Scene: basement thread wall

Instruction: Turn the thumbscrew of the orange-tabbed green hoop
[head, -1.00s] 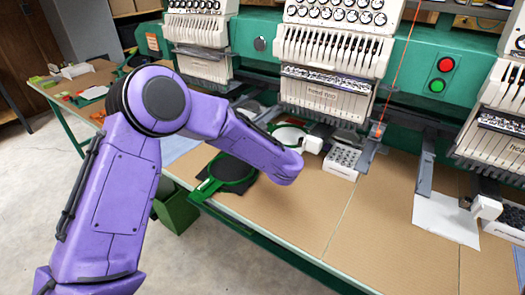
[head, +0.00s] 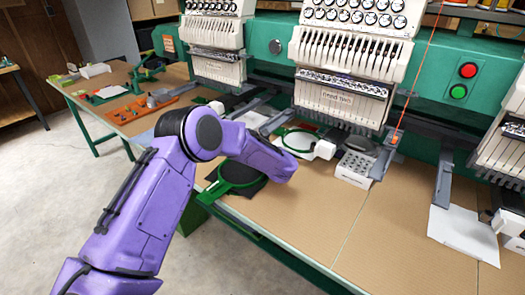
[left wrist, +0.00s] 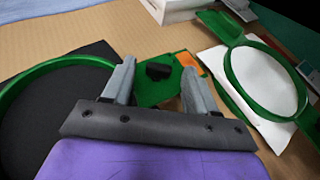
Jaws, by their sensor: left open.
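In the left wrist view a green plate (left wrist: 150,93) with an orange tab (left wrist: 187,61) carries a small dark thumbscrew (left wrist: 158,71). My left gripper (left wrist: 159,66) is open, with its grey fingers on either side of the thumbscrew; I cannot tell whether they touch it. A green hoop over black cloth (left wrist: 45,110) lies left of the plate, and a green hoop over white cloth (left wrist: 265,82) lies right. I cannot tell which hoop the plate joins. In the head view the black-cloth hoop (head: 240,175) shows, while my purple left forearm hides the gripper and thumbscrew. My right gripper is out of view.
The embroidery machine heads (head: 345,100) stand behind the table (head: 310,215). A white perforated box (head: 355,170) stands right of the white-cloth hoop (head: 300,140). A white sheet (head: 465,235) lies farther right. The table's front middle is clear. A side table (head: 125,105) stands at the left.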

